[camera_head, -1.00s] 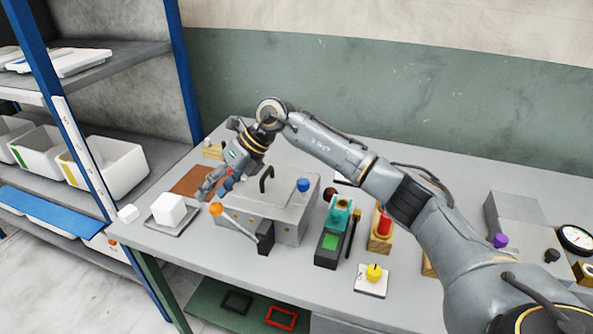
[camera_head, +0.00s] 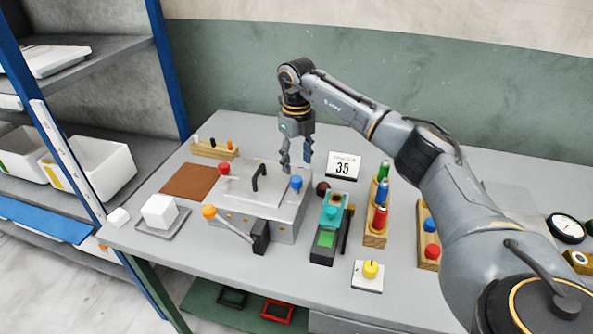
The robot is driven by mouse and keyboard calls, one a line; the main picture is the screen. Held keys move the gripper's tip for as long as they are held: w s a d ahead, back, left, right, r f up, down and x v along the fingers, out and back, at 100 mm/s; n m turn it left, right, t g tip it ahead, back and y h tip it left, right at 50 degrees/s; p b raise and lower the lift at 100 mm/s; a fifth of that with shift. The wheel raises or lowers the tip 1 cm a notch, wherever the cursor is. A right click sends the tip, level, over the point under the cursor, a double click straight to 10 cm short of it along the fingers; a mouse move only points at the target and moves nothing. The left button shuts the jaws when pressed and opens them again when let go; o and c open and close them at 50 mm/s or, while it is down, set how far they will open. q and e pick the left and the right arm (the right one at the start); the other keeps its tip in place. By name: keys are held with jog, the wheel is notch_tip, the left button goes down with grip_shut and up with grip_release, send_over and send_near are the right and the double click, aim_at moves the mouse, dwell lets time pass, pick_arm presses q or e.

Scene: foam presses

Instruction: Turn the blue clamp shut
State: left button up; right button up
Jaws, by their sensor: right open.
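The blue clamp (camera_head: 296,182) is a small blue knob at the right end of the grey foam press (camera_head: 275,208) in the head view. A red clamp (camera_head: 223,168) sits at the press's left end. A black arched handle (camera_head: 259,176) stands on the lid between them. My right gripper (camera_head: 296,162) is open and empty, pointing down. Its fingertips are close above or behind the blue clamp; I cannot tell whether they touch it. My left gripper is not in view.
An orange-tipped lever (camera_head: 209,212) juts from the press front. A white foam block (camera_head: 159,210) on a tray lies left.

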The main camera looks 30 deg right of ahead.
aim_at(297, 178)
jog(key=shift+f+p, duration=0.5)
jog(key=shift+f, duration=2.15)
grip_shut()
